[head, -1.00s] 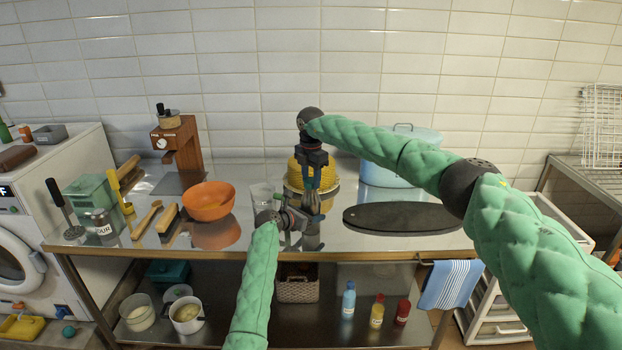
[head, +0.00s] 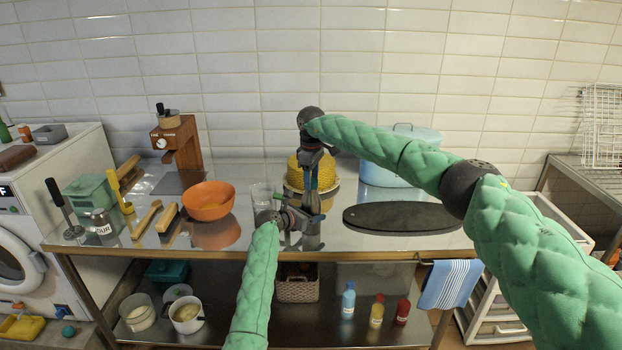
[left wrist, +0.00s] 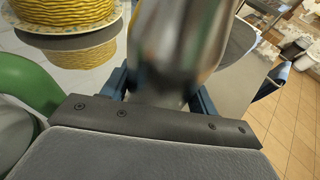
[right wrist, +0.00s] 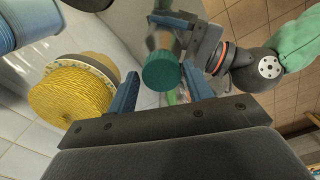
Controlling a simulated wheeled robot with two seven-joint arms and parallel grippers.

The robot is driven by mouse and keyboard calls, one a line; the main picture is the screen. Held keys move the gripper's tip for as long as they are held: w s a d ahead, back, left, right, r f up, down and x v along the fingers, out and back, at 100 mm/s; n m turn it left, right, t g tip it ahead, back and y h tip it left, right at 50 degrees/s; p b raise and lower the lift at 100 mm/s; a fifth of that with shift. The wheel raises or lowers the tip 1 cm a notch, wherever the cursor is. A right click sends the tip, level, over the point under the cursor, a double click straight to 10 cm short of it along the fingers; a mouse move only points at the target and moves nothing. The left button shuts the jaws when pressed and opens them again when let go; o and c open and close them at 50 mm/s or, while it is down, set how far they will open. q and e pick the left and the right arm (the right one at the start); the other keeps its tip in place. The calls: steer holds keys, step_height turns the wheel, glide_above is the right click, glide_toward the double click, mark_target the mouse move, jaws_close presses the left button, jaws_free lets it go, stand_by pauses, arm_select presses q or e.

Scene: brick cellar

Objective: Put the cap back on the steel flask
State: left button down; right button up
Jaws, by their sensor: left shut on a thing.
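The steel flask (left wrist: 180,50) stands between the fingers of my left gripper (left wrist: 165,88), which is shut on it. The flask is blurred and close in the left wrist view. My left gripper (head: 300,216) is low over the steel table in the head view. The teal cap (right wrist: 161,71) shows end-on at the top of the flask in the right wrist view. My right gripper (right wrist: 160,92) is open, with its blue fingers either side of the cap. It points down above the flask in the head view (head: 318,195). Whether the cap sits fully down is hidden.
A yellow ribbed cake (head: 303,172) stands close behind the grippers. A clear glass (head: 260,192) and an orange bowl (head: 208,200) are to the left. A dark oval board (head: 400,217) and a blue pot (head: 385,172) are to the right.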

steer(key=shift+o, duration=1.2)
step_height(320, 180, up, 12)
arm_select(q)
steer(key=shift+c, duration=1.6)
jaws_free()
steer(key=shift+a, duration=0.1)
arm_select(e)
steer(key=shift+f, duration=0.1)
arm_select(q)
steer(key=b+v, duration=0.1)
steer(key=v, duration=0.5)
steer(key=shift+b, duration=0.3)
steer(key=shift+v, duration=0.85)
arm_select(e)
steer(key=shift+f, duration=0.85)
